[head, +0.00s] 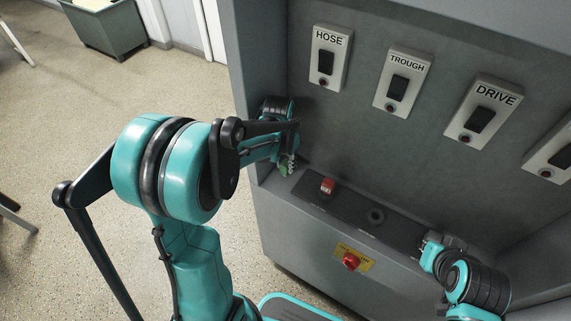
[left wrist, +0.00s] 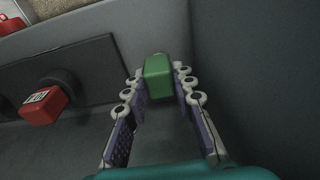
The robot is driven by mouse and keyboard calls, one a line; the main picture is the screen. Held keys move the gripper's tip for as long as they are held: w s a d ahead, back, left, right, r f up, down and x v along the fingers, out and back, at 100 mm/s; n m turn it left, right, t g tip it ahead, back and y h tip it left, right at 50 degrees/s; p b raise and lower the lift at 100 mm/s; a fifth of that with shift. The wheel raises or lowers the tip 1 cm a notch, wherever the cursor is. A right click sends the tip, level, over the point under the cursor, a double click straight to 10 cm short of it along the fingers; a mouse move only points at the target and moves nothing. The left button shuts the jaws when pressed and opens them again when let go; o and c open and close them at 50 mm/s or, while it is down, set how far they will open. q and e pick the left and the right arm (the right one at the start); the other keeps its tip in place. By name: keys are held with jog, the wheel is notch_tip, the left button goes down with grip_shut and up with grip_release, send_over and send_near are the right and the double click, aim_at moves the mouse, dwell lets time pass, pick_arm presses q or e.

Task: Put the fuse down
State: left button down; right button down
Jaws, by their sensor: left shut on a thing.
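The fuse is a green block (left wrist: 158,76) between the fingertips of my left gripper (left wrist: 160,84) in the left wrist view. The gripper is shut on it. In the head view, the left gripper (head: 287,166) is at the left end of the grey cabinet's ledge, with a small bit of green at its tip. A red fuse (head: 327,186) sits in the dark panel on the ledge, right of the left gripper; it also shows in the left wrist view (left wrist: 43,105). My right arm is at the lower right; its gripper (head: 432,240) is small and its fingers are unclear.
An empty round socket (head: 376,216) is in the dark panel, right of the red fuse. A red emergency button (head: 351,261) on a yellow plate is on the cabinet front below. HOSE (head: 326,60), TROUGH (head: 402,84) and DRIVE (head: 482,112) switches are on the back wall.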

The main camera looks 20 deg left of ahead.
aim_at(283, 167)
pick_arm(q)
jog(key=shift+f, duration=0.1)
jog(key=c, duration=1.3)
grip_release()
jog(key=shift+f, duration=0.1)
jog(key=shift+o, duration=0.2)
notch_tip(283, 167, up, 12)
jog(key=s+p, duration=0.2)
jog(key=p, duration=0.2)
jog(key=s+d+r+t, duration=0.1)
jog(key=s+d+t, duration=0.2)
jog(key=s, duration=0.3)
jog(key=s+d+r+n+t, duration=0.1)
jog(key=s+d+r+t, duration=0.1)
jog(key=s, duration=0.5)
jog(key=shift+d+n+t, duration=0.3)
jog(key=shift+d+t, duration=0.1)
jog(key=shift+d, duration=0.4)
